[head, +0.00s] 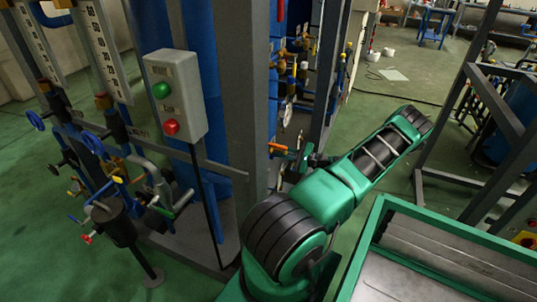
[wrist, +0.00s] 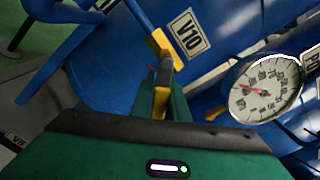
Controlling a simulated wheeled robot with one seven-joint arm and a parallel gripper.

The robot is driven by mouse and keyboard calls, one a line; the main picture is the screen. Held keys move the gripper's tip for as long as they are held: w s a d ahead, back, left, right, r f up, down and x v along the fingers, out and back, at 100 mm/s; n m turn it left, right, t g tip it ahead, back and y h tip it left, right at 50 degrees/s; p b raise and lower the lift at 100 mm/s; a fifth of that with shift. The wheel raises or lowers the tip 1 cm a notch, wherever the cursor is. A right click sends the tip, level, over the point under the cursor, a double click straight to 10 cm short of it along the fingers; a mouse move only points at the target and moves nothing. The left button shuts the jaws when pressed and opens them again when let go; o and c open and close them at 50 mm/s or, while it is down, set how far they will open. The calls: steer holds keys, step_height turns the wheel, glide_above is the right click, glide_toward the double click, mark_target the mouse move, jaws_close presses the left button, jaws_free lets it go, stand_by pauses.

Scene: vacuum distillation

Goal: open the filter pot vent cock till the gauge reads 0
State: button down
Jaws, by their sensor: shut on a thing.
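My gripper (wrist: 163,82) is shut on a yellow cock handle (wrist: 158,42), which shows above and between the fingers in the wrist view. The fingers hide part of the handle, so its exact angle is hard to tell. A round white gauge (wrist: 264,89) is to the right, with a red needle pointing left and slightly up; its numbers are too small to read. In the head view, my arm reaches over to the pipework, and its own links mostly hide the gripper.
A grey switch box (head: 174,96) with green and red buttons is on the left frame. A green-edged bench (head: 440,230) is at the lower right. Open floor lies beyond the arm.

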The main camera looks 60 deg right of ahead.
steer(key=shift+w, duration=0.1)
stand_by(0.3)
steer(key=c, duration=1.7)
jaws_free()
steer(key=shift+s, duration=0.2)
